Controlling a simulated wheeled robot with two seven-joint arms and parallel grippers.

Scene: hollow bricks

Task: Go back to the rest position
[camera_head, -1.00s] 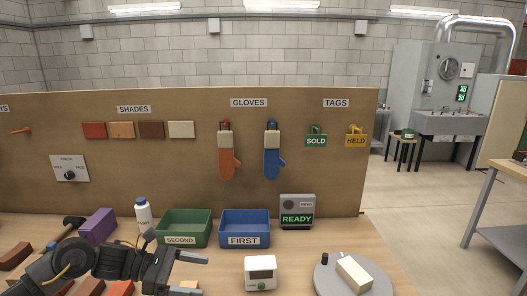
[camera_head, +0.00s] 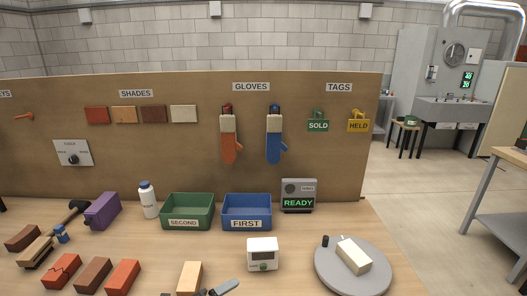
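Only a small part of my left gripper (camera_head: 222,288) shows at the bottom edge, just right of the pale tan brick (camera_head: 190,277). The rest of it is cut off, so I cannot tell if it is open or shut. My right gripper is out of view. The green bin (camera_head: 187,212) marked SECOND and the blue bin (camera_head: 247,212) marked FIRST stand side by side and look empty.
Red and brown bricks (camera_head: 93,275) lie at the front left, with a purple block (camera_head: 103,211) and white bottle (camera_head: 148,200) behind. A white timer (camera_head: 262,254) and a round grey turntable (camera_head: 330,278) bearing a cream brick (camera_head: 354,255) stand right.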

